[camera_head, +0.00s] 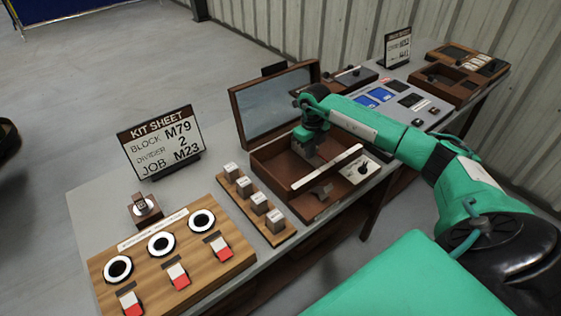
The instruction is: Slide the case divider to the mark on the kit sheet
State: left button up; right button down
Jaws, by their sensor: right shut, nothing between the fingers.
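The kit sheet (160,142) stands upright at the left of the bench and reads BLOCK M79, DIVIDER 2, JOB M23. The wooden case (265,158) is open at mid bench, its lid (275,103) raised at the back. A pale strip (327,167) runs lengthwise across the case; I cannot read any marks on it. My right gripper (312,158) points down into the case behind this strip, shut and empty. I cannot clearly tell the divider from the dark interior, or whether the gripper touches it. My left gripper is out of view.
Left of the case, a wooden rack (276,240) holds several labelled blocks. A board (225,262) with round dials and red-white switches is at the front left. A grey panel (433,115) and wooden trays (440,84) lie to the right. My right arm passes over the case's right side.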

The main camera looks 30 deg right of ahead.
jog(key=shift+d, duration=0.6)
jog(key=shift+a, duration=0.15)
jog(key=shift+a+r, duration=0.1)
jog(key=shift+a, duration=0.15)
notch_tip(320, 180, up, 8)
jog(key=p, duration=0.4)
dwell(0.3)
dwell(0.3)
